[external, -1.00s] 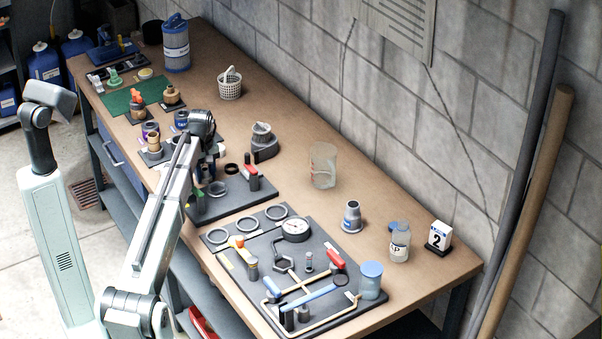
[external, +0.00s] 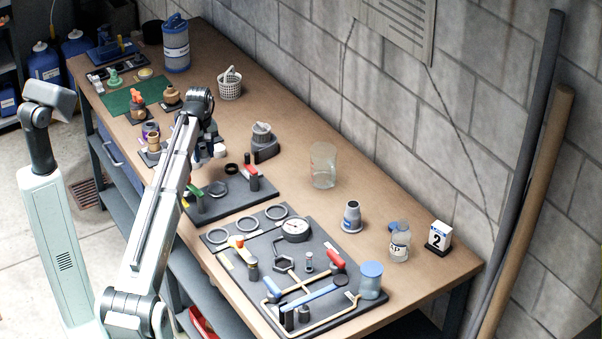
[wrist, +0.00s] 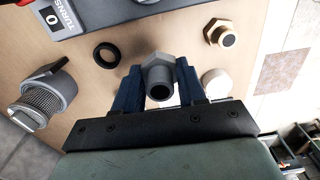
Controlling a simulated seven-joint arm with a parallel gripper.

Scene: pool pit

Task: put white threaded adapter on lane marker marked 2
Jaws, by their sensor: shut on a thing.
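The lane marker marked 2 (external: 438,238) is a white block with a black numeral on a dark base, at the right end of the bench. My gripper (wrist: 160,88) is shut on a grey-looking threaded adapter (wrist: 158,74) with a hex collar and dark bore, held between the blue fingers. In the external view my gripper (external: 205,140) is over the middle-left of the bench, far from the marker, and the held piece is mostly hidden there. A round white piece (wrist: 215,82) lies beside the right finger in the wrist view; its threads cannot be made out.
A clear beaker (external: 323,166), a grey fitting (external: 351,217) and a labelled jar (external: 399,243) stand between my gripper and the marker. A dark tool board (external: 335,258) fills the front. The wall runs along the back. Bare bench lies around the beaker.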

